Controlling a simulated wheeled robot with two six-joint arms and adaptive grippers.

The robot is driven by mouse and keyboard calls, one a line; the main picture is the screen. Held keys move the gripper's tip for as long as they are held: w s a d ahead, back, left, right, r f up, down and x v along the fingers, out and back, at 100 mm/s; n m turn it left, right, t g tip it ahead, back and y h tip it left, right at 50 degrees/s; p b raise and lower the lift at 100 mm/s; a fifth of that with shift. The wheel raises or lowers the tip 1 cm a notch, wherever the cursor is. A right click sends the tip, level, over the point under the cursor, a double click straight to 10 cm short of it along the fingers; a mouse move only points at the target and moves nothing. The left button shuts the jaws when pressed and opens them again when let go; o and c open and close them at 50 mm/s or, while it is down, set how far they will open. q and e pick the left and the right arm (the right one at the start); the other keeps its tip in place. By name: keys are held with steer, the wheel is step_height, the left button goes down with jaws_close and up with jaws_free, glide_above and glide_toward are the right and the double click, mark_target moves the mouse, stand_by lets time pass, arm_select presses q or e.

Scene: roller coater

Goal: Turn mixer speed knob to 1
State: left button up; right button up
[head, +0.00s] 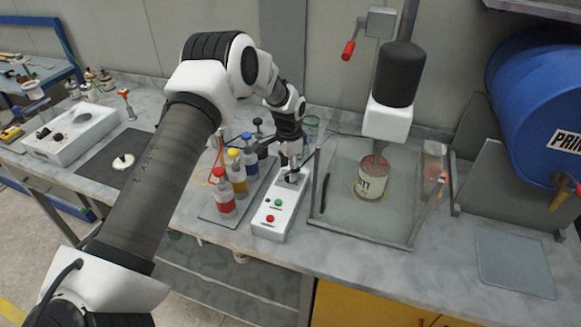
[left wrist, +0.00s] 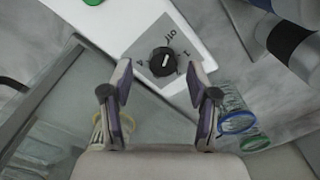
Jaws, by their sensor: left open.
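The mixer speed knob (left wrist: 163,61) is a round black dial with a white pointer mark. It sits on a grey label plate (left wrist: 150,40) with dark markings, on a white control box (head: 269,222). My left gripper (left wrist: 163,98) is open in the left wrist view, with its fingertips apart on either side just short of the knob. In the head view my left gripper (head: 291,172) is over the far end of the control box and hides the knob. The box's near end carries a green button (head: 278,202) and a red button (head: 270,218). My right gripper is not in view.
A mixer (head: 390,118) with a paint can (head: 371,182) stands inside a clear enclosure (head: 322,190) right of the box. Several capped bottles (head: 224,194) stand close on its left. A blue drum (head: 535,95) is at the far right.

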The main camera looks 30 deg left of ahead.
arm_select(q)
steer(key=f, duration=0.1)
steer(key=w+f, duration=0.1)
steer(key=f, duration=0.1)
steer(key=shift+w, duration=0.15)
steer(key=shift+s+r, duration=0.2)
steer(key=shift+s, duration=0.05)
steer(key=shift+c, duration=0.7)
steer(key=shift+s+r, duration=0.1)
steer(key=shift+s, duration=0.05)
steer(key=c, duration=0.6)
jaws_close()
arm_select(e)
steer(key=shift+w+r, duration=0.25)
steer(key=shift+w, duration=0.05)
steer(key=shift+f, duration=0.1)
